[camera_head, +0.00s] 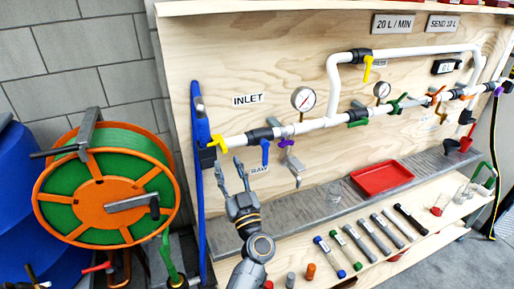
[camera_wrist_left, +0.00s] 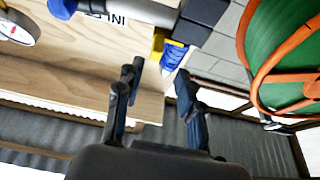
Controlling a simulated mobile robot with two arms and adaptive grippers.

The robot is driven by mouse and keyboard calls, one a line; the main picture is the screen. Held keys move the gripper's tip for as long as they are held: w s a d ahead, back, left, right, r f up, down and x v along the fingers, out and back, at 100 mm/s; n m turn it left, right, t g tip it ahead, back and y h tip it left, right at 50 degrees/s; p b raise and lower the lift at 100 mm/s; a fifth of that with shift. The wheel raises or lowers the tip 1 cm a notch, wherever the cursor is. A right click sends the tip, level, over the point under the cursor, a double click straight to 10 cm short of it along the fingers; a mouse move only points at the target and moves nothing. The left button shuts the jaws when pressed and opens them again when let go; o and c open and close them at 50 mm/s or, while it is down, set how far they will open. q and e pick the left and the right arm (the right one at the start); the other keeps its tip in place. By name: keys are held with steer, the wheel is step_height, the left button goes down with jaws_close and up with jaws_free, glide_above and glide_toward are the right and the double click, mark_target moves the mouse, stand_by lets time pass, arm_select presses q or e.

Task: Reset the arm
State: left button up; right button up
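My left gripper (camera_head: 229,165) is in front of the wooden panel, below the yellow-handled valve (camera_head: 218,143) and left of the blue handle (camera_head: 265,152) on the white pipe. Its two fingers are spread, with nothing held between them. In the left wrist view, my left gripper (camera_wrist_left: 158,74) also shows apart fingers, with the panel and a blue part (camera_wrist_left: 173,54) behind them. My right gripper does not show in either view.
A hose reel (camera_head: 100,190) with an orange rim stands at the left beside a blue barrel (camera_head: 30,215). Several filter tubes (camera_head: 360,244) lie on the lower shelf.

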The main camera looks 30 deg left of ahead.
arm_select(q)
steer(key=w+d+f+m+t+h, duration=0.1)
steer(key=d+f+m+t+h, duration=0.1)
steer(key=d+f+m+h, duration=0.6)
steer(key=w+d+f+m+t+h, duration=0.15)
steer(key=f+h, duration=0.25)
steer(key=f, duration=0.9)
steer(key=s+d+f+m+g+h, duration=0.1)
steer(key=s+d+f+g+h, duration=0.15)
steer(key=f, duration=0.55)
steer(key=s+d+f+m+g+h, duration=0.1)
steer(key=s+d+f+m+h, duration=0.2)
steer(key=f, duration=0.6)
steer(key=s+d+f+g, duration=0.1)
steer(key=s+f+g, duration=0.6)
steer(key=s+f, duration=1.15)
steer(key=s+a+f+g, duration=0.1)
steer(key=s+f+g, duration=0.1)
steer(key=s, duration=0.6)
steer(key=s+a+f+g, duration=0.2)
steer(key=s, duration=0.6)
steer(key=s+a+f+n+g, duration=0.1)
steer(key=s+a+f+g, duration=0.1)
steer(key=s, duration=0.7)
steer(key=shift+a+f, duration=0.15)
steer(key=shift+f, duration=0.35)
